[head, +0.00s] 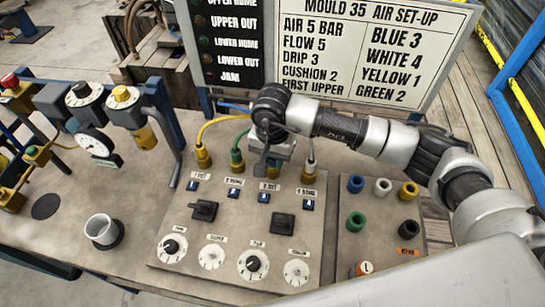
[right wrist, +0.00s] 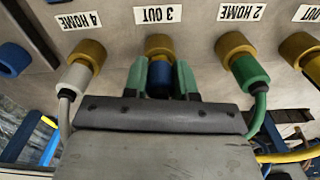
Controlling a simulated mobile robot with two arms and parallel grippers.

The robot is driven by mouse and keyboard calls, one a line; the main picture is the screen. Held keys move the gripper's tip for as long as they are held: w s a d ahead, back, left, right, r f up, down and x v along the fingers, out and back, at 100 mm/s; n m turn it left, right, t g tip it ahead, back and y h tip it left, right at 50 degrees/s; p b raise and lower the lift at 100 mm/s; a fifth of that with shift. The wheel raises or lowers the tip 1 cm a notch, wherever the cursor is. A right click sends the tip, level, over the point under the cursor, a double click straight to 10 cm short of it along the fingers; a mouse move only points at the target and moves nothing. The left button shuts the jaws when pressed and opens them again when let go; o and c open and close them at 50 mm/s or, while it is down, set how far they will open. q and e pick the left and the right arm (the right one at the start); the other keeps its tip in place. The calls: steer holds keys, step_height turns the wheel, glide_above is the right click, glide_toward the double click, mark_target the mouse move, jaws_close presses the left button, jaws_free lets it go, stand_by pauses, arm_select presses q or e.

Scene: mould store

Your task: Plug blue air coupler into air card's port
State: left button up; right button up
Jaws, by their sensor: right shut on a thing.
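The air card (head: 240,225) is a panel with a row of brass ports along its back edge. The blue air coupler (right wrist: 160,82) is between the green fingers of my right gripper (right wrist: 160,80), which is shut on it. It lines up with the brass port labelled 3 OUT (right wrist: 160,46) and appears to meet its mouth; I cannot tell how deep it sits. In the head view my right gripper (head: 264,162) is over the third port, and the arm hides the coupler. My left gripper is not in view.
A white coupler (right wrist: 76,78) is at 4 HOME and a green coupler (right wrist: 248,72) at 2 HOME, close on both sides. A yellow hose coupler (head: 203,156) is at the first port. The sign (head: 365,45) lists blue 3. A metal cup (head: 102,230) stands left.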

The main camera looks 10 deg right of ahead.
steer(key=shift+f, duration=0.15)
jaws_close()
steer(key=o, duration=1.4)
jaws_free()
steer(key=shift+r+p, duration=1.35)
steer(key=shift+r, duration=2.45)
